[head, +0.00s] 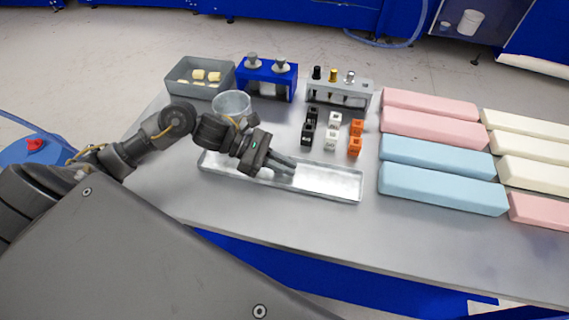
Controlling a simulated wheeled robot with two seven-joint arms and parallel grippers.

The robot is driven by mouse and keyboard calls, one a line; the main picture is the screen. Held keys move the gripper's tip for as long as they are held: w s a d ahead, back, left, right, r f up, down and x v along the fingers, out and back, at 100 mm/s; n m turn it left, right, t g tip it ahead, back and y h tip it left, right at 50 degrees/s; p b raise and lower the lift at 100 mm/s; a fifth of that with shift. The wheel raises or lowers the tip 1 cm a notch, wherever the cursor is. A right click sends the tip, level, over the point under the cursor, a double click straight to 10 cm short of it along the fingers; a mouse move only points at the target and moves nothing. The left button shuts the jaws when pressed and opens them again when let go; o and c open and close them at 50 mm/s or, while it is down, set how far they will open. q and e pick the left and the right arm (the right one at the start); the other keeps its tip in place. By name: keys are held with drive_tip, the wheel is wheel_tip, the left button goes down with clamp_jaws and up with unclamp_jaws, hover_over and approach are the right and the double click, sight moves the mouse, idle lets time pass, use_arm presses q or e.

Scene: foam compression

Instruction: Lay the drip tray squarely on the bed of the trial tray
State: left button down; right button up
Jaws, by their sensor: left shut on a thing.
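The trial tray (332,186) is a long, shallow, shiny metal tray with low walls, lying slightly slanted on the table. My left gripper (292,165) reaches in from the left over its back wall, low above the bed. Its jaws are shut on a pale, thin piece (265,172), seemingly the drip tray, mostly hidden beneath the fingers. I cannot tell whether this piece touches the bed or sits square to it. The right part of the bed looks bare. My right gripper is not in view.
A clear cup (232,104) stands close behind my left wrist. Behind are a grey bin (200,78), a blue stand (266,80) and a metal rack (340,94). Small black, white and orange blocks (355,138) stand behind the tray. Foam bars (440,190) fill the right. The front strip is clear.

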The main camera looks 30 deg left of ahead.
use_arm(q)
drive_tip(key=c, duration=1.5)
unclamp_jaws()
drive_tip(key=shift+r, duration=0.1)
